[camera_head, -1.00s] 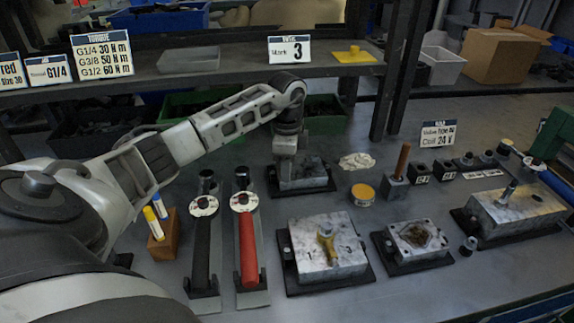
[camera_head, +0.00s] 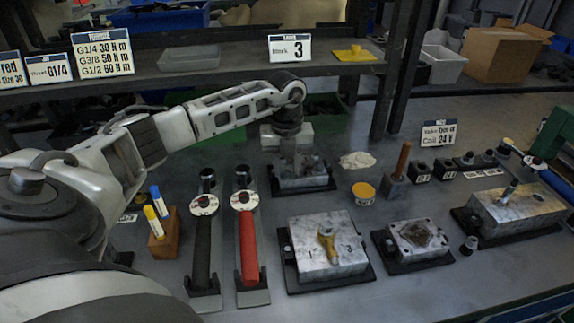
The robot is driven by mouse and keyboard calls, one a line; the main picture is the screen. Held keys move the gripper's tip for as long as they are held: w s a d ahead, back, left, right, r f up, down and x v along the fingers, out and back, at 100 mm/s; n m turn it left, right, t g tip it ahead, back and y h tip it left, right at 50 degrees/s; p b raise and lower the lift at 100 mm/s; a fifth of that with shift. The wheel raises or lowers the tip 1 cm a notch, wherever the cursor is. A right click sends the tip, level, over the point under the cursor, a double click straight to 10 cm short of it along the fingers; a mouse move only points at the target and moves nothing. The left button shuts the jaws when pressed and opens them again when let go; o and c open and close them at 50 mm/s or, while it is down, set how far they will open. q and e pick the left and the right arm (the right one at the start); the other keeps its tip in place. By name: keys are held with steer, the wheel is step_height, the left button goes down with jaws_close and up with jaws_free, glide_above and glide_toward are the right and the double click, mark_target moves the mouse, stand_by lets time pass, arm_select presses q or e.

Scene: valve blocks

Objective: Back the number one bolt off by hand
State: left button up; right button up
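My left gripper (camera_head: 287,142) hangs nose-down over the rear valve block (camera_head: 303,181), which sits on a black base plate. The fingertips are too dark and small to tell open from shut, and they hide part of the block's top. No bolt can be made out there, and no number marks one as number one. The front valve block (camera_head: 304,254) is a grey metal block with a yellow fitting (camera_head: 327,243) on top. A smaller block (camera_head: 400,240) with a dark opening stands to its right. My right gripper is not in view.
Black-handled (camera_head: 202,250) and red-handled (camera_head: 248,248) wrenches with round dials lie left of the front block. A wooden holder (camera_head: 164,240) has two markers. A yellow tin (camera_head: 363,191) and white cloth (camera_head: 357,160) lie right of the rear block. Another block (camera_head: 520,212) stands far right.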

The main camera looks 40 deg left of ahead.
arm_select(q)
steer(key=shift+m, duration=1.1)
steer(key=shift+a, duration=0.1)
jaws_close()
steer(key=n, duration=0.5)
steer(key=shift+n, duration=0.4)
steer(key=n, duration=0.6)
steer(key=shift+w, duration=0.15)
steer(key=n, duration=1)
steer(key=shift+w, duration=0.15)
